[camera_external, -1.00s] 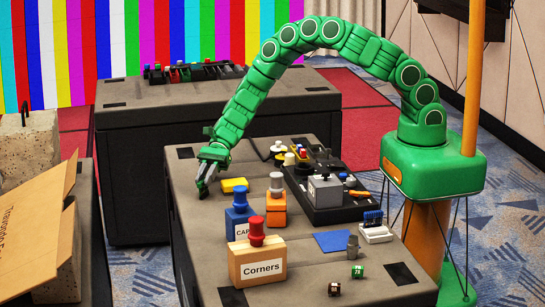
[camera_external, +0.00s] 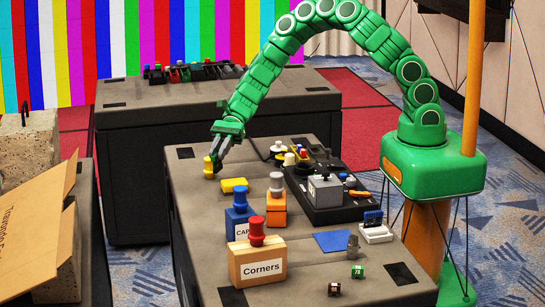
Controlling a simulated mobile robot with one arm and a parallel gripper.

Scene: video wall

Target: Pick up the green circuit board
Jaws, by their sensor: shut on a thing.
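My gripper (camera_external: 216,155) is over the far left part of the near table (camera_external: 190,195). Its fingers are shut on a small yellow piece (camera_external: 209,168), which shows at the fingertips. Whether the piece still touches the table is unclear. I cannot make out a clear green circuit board. A flat blue square (camera_external: 333,241) lies farther back.
A yellow block (camera_external: 234,185) lies just in front of my gripper. Blue, orange and wooden stamps (camera_external: 257,262) stand on the near table. A black control panel (camera_external: 325,195) is on the right. A cardboard box (camera_external: 35,235) is at left.

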